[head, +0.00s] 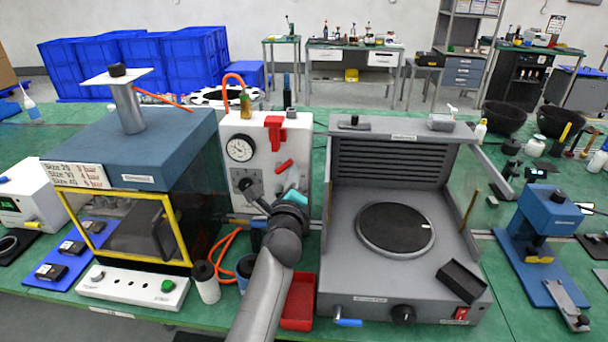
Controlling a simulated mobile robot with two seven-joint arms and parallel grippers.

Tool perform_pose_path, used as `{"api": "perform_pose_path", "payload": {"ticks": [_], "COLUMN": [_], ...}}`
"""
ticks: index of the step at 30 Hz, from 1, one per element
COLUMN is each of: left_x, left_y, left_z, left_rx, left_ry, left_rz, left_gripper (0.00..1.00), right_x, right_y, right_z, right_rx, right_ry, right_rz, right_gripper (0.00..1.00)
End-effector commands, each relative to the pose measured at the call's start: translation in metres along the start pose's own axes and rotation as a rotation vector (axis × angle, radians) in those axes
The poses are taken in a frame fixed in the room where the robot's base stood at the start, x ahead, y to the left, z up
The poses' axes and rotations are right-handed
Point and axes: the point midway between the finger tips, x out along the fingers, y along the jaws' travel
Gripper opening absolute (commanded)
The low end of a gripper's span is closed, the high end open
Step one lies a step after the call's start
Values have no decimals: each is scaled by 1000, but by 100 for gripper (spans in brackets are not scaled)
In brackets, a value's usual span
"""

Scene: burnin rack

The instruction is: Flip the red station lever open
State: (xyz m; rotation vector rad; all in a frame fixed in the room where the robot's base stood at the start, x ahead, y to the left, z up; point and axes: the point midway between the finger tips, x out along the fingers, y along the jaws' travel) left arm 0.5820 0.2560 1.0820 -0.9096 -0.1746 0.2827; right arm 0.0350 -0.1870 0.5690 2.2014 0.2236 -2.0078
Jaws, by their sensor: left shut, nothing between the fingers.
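A white station panel (240,190) stands upright at the middle of the bench, with a round gauge (240,149) on its left half. It carries a tilted red lever bar (284,166) and, above it, a red T-shaped fitting (275,128). I cannot tell from this view which way the lever is set. My left gripper (294,189) is just below the red bar, in front of the panel. It is shut and empty; its arm hides the lower right of the panel. I cannot tell if it touches the bar. My right gripper is out of view.
A blue-topped chamber with a yellow-framed window (125,230) stands close on the left. A grey machine with a round plate (395,228) stands close on the right. A red tray (299,301) and a white cylinder (206,284) lie in front. An orange hose (228,245) loops beside the panel.

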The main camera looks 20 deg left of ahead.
Motion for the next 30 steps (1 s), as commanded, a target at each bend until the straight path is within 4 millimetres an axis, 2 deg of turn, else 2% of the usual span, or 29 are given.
{"api": "perform_pose_path", "payload": {"ticks": [1, 9, 18, 30], "left_x": [1, 3, 4, 4], "left_y": [-3, -4, -4, -3], "left_z": [7, 20, 29, 36], "left_rx": [-47, -295, -282, -280], "left_ry": [-2, -1, -1, -2], "left_rz": [2, 14, 14, 13], "left_gripper": [0, 0, 0, 0], "right_x": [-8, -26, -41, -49], "right_y": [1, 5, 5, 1], "right_z": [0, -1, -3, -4], "right_rx": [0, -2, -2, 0], "right_ry": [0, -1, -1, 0], "right_rz": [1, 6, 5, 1], "right_gripper": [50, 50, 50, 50]}}
